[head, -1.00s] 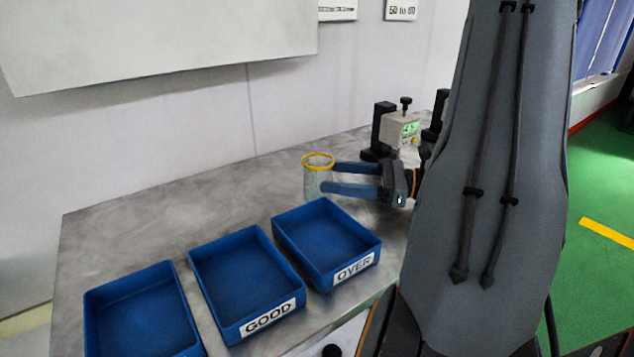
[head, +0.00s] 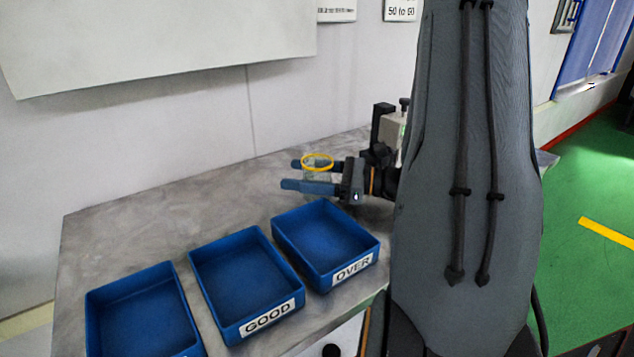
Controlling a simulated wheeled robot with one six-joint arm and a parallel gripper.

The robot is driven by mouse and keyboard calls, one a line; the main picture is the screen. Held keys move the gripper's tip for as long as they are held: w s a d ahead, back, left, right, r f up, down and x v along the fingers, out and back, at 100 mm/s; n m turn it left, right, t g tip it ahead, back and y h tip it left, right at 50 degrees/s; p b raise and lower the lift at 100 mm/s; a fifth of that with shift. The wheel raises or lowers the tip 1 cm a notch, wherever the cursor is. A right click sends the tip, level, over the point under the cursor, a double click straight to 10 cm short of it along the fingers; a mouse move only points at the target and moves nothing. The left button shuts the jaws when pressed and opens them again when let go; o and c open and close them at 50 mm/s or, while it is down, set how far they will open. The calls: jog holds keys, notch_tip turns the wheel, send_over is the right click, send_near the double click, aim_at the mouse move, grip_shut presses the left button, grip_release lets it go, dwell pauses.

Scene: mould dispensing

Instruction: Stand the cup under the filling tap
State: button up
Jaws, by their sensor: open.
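The cup, clear with a yellow rim (head: 317,161), stands upright on the grey table behind the OVER tray. My gripper (head: 287,174) is open, with its blue fingers reaching left on either side of the cup. The fingertips extend past the cup, so it sits between them, nearer the palm. I cannot tell whether either finger touches it. The filling tap cannot be made out; a device with a black post (head: 382,125) stands behind my gripper, largely hidden by my arm.
Three blue trays line the table's front: the OVER tray (head: 366,246), the GOOD tray (head: 296,285) and one at the left (head: 93,312). All look empty. The table (head: 130,230) is clear to the left of the cup.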

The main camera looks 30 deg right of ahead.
jog(key=c, duration=0.9)
jog(key=shift+r, duration=0.1)
